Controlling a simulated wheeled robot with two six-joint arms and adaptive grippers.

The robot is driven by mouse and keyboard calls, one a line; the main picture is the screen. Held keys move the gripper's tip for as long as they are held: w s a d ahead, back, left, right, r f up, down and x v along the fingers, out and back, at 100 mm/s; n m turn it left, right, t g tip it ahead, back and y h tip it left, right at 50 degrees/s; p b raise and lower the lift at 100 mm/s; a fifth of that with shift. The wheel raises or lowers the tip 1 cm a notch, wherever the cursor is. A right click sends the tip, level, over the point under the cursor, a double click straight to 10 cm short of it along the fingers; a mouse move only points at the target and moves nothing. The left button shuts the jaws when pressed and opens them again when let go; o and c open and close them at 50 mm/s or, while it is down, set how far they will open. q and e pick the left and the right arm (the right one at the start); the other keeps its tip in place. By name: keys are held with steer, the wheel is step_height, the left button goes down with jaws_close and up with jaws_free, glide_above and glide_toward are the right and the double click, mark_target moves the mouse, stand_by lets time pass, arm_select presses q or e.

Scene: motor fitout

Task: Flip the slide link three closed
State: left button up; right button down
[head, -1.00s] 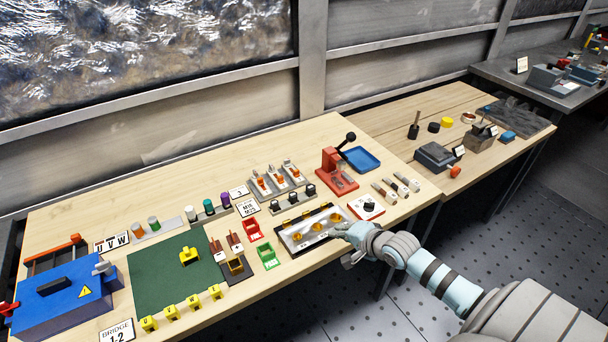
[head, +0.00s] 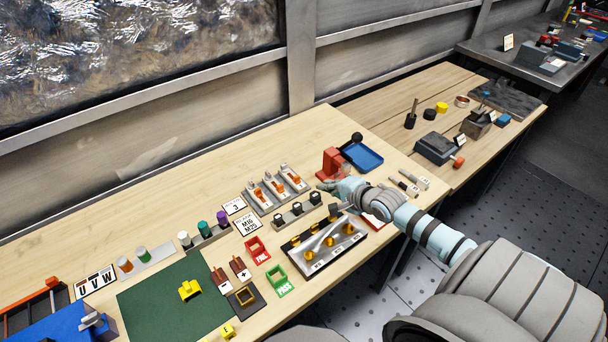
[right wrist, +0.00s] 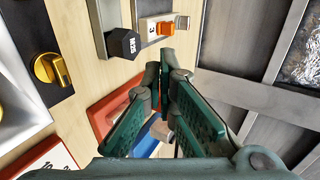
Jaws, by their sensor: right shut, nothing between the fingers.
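Three slide links with orange sliders stand in a row of grey holders at the back middle of the bench in the head view. The rightmost slide link (head: 291,178) also shows at the top of the right wrist view (right wrist: 164,28), with a mark like a 3 beside its orange slider. I cannot tell its exact lever position. My right gripper (head: 324,186) is shut and empty, to the right of this link and apart from it. Its green fingertips meet in the right wrist view (right wrist: 160,72), below the link. My left gripper is not in view.
A red press (head: 331,163) with a black-knobbed lever stands just behind my right gripper. Black hex pieces (head: 297,208) stand in front of the links. A tray with gold knobs (head: 318,262) lies nearer. A blue tray (head: 363,157) is to the right. Bare wood lies behind the links.

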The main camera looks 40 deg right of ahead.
steer(key=b, duration=0.6)
glide_toward(300, 180)
steer(key=x, duration=0.5)
steer(key=shift+w+d+f, duration=0.1)
steer(key=shift+d+f, duration=0.2)
steer(key=shift+f, duration=0.05)
steer(key=shift+w+f, duration=0.1)
steer(key=shift+w, duration=0.15)
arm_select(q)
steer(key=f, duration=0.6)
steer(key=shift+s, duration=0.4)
arm_select(e)
steer(key=shift+w, duration=0.15)
